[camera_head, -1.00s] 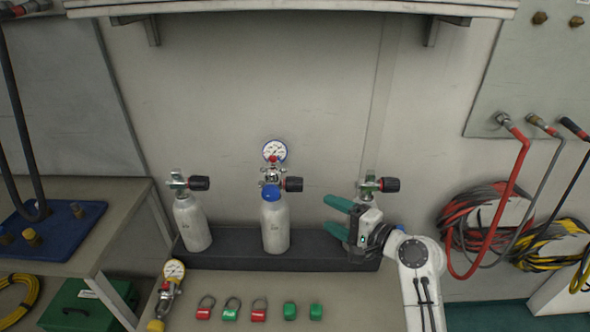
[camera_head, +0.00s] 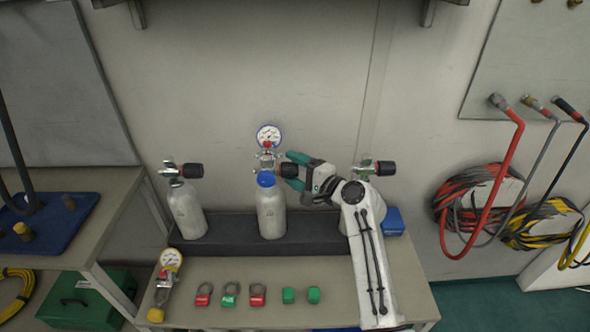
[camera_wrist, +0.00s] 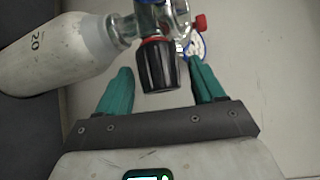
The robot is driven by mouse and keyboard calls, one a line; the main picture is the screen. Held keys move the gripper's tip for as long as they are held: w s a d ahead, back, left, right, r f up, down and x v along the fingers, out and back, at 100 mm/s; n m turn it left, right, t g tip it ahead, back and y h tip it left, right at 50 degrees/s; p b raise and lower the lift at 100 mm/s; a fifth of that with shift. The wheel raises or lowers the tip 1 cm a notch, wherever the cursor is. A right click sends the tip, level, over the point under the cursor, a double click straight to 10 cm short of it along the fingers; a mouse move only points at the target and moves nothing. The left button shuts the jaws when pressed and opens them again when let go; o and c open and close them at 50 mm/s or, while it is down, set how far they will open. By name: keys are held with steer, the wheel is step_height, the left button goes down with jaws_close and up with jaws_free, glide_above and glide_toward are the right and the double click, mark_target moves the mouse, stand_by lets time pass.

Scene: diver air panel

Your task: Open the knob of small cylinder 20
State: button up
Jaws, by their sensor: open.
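In the wrist view, gaps show between the knob and both fingers (camera_wrist: 160,83).
A pressure gauge (camera_head: 269,136) with a red knob sits above the middle cylinder's valve. Another cylinder (camera_head: 187,211) stands left; a third valve knob (camera_head: 385,168) shows behind my arm. Padlocks (camera_head: 230,294), green blocks (camera_head: 288,295) and a loose gauge (camera_head: 171,260) lie in front.

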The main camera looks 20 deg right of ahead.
steer(key=c, duration=1)
steer(key=shift+f, duration=0.15)
steer(key=shift+f+b, duration=0.15)
steer(key=shift+b, duration=0.6)
